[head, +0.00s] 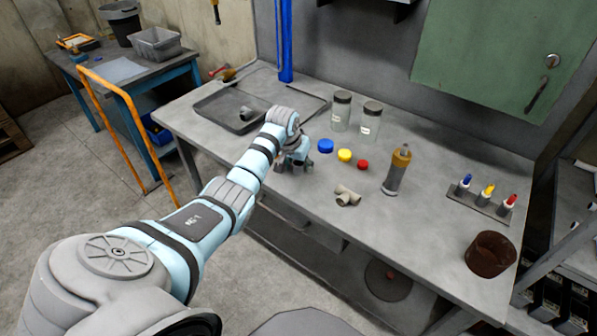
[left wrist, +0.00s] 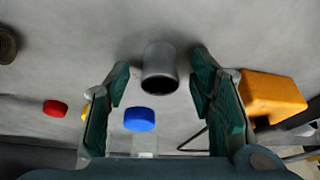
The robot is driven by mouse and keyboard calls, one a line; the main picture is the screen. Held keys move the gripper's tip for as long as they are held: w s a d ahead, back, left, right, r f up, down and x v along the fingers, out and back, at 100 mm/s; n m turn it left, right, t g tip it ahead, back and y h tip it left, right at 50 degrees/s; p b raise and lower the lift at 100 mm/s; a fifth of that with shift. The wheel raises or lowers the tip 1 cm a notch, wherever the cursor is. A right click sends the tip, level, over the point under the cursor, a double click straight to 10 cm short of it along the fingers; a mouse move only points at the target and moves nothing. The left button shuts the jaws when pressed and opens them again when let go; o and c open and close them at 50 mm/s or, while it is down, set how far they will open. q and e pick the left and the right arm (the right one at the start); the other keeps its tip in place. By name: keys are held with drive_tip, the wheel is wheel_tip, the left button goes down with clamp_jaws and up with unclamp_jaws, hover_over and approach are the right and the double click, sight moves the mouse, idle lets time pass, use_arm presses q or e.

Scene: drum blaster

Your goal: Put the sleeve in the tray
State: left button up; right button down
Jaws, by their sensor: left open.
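The sleeve, a short grey hollow cylinder (left wrist: 160,68), lies on the bench between the open fingers of my left gripper (left wrist: 163,85) in the left wrist view. I cannot tell whether a finger touches it. In the head view my left gripper (head: 292,160) is low over the bench, near the blue cap, and the sleeve is hidden or too small to make out there. The dark shallow tray (head: 212,112) lies at the back left of the bench, with a grey pipe piece (head: 245,114) in it. My right gripper is out of view.
Blue (head: 325,146), yellow (head: 345,155) and red (head: 363,164) caps lie right of my gripper. Two jars (head: 341,111) stand behind them. A pipe tee (head: 347,196) and a bottle (head: 396,172) are further right. An orange block (left wrist: 272,92) shows right of the fingers.

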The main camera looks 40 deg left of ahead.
use_arm(q)
clamp_jaws()
drive_tip(key=shift+r, duration=0.1)
